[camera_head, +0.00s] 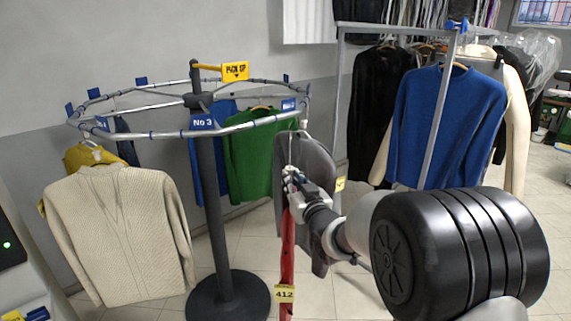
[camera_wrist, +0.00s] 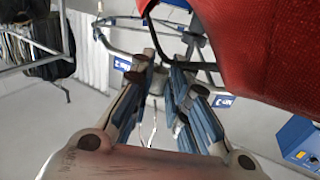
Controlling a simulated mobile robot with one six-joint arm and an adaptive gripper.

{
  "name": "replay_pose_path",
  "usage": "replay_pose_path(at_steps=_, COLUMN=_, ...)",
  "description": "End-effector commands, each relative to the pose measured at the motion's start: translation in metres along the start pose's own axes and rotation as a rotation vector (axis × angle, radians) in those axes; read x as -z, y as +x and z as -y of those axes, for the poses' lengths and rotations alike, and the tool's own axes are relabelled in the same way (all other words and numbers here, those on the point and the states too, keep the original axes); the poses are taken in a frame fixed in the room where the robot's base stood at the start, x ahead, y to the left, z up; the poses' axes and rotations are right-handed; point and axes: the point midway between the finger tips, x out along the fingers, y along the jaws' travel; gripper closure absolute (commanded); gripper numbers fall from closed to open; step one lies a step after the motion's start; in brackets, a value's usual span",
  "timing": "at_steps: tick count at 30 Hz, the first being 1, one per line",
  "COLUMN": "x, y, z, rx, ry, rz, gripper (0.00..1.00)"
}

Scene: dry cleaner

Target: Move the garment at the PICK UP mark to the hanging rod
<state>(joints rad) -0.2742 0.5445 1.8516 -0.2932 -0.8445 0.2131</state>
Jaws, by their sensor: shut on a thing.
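A red garment (camera_head: 287,250) hangs edge-on below my gripper (camera_head: 297,182), with a yellow tag marked 412 (camera_head: 285,293). My gripper is shut on its hanger; in the wrist view the fingers (camera_wrist: 160,78) meet beside the dark hanger, and the red cloth (camera_wrist: 265,45) fills the upper right. The yellow PICK UP sign (camera_head: 235,71) sits above the round carousel rail (camera_head: 165,134), behind and left of my gripper. I cannot tell if the hanger hook touches the rail. The hanging rod (camera_head: 390,29) stands at the right, bearing black, blue (camera_head: 440,125) and cream garments.
The carousel's black post and base (camera_head: 228,295) stand left of my gripper. A cream sweater (camera_head: 120,235), a yellow garment, a green sweater (camera_head: 250,150) and a grey garment (camera_head: 312,165) hang from the carousel. Bare tiled floor shows between carousel and rod.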

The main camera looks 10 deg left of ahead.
Motion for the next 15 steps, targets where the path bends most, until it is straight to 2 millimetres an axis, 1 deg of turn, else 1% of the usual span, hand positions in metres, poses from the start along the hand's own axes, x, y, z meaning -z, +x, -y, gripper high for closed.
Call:
replay_pose_path(at_steps=1, x=0.011, y=0.006, z=0.008, rx=0.015, ry=-0.003, rz=-0.002, gripper=1.0)
replay_pose_path(at_steps=2, x=0.015, y=0.009, z=0.011, rx=0.022, ry=-0.005, rz=-0.002, gripper=1.0)
replay_pose_path(at_steps=4, x=0.019, y=0.013, z=0.018, rx=0.033, ry=-0.009, rz=0.002, gripper=1.0)
replay_pose_path(at_steps=7, x=0.021, y=0.013, z=0.021, rx=0.039, ry=-0.01, rz=0.003, gripper=1.0)
replay_pose_path(at_steps=11, x=0.02, y=0.002, z=0.025, rx=0.039, ry=-0.01, rz=0.004, gripper=1.0)
replay_pose_path(at_steps=15, x=0.021, y=-0.017, z=0.031, rx=0.038, ry=-0.01, rz=0.004, gripper=1.0)
